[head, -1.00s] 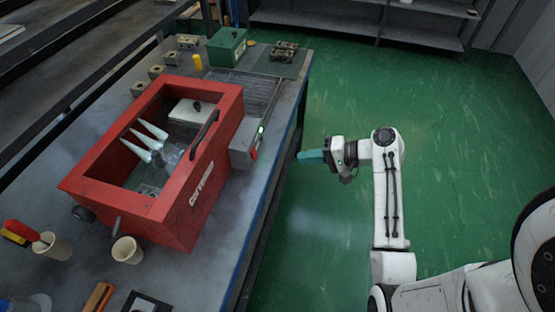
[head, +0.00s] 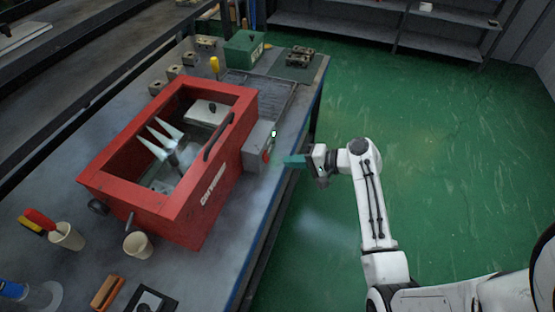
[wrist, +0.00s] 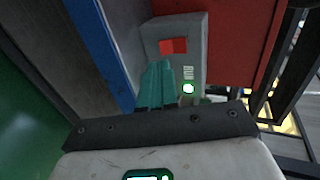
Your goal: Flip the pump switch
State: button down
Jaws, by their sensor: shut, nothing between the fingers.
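The pump switch is a red rocker (wrist: 173,46) on a grey box (head: 258,143) fixed to the right side of the red washer cabinet (head: 165,195). In the wrist view the grey box (wrist: 205,30) also carries a lit round green-white lamp. The lamp (head: 273,134) shows in the head view. My gripper (head: 286,161) has teal fingers that are shut and empty. It is just right of the box, over the bench edge. In the wrist view my fingertips (wrist: 157,68) are just below the red rocker; I cannot tell if they touch the box.
The bench (head: 245,230) has a blue front edge. A green box (head: 243,48), several metal blocks and a wire rack (head: 262,92) stand at the back. Cups (head: 138,245) and tools lie at the near end. Green floor is open to the right.

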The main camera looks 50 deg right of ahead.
aim_at(267, 162)
jog(key=x, duration=0.5)
jog(key=shift+p, duration=0.35)
jog(key=shift+w, duration=0.1)
jog(key=shift+f, duration=0.1)
jog(key=shift+w+a+f+t+b, duration=0.15)
jog(key=shift+f+t+b, duration=0.25)
jog(key=shift+b, duration=0.65)
jog(key=shift+r, duration=0.35)
jog(key=shift+w+r+p, duration=0.1)
jog(key=shift+r+p, duration=0.65)
jog(key=shift+p, duration=0.2)
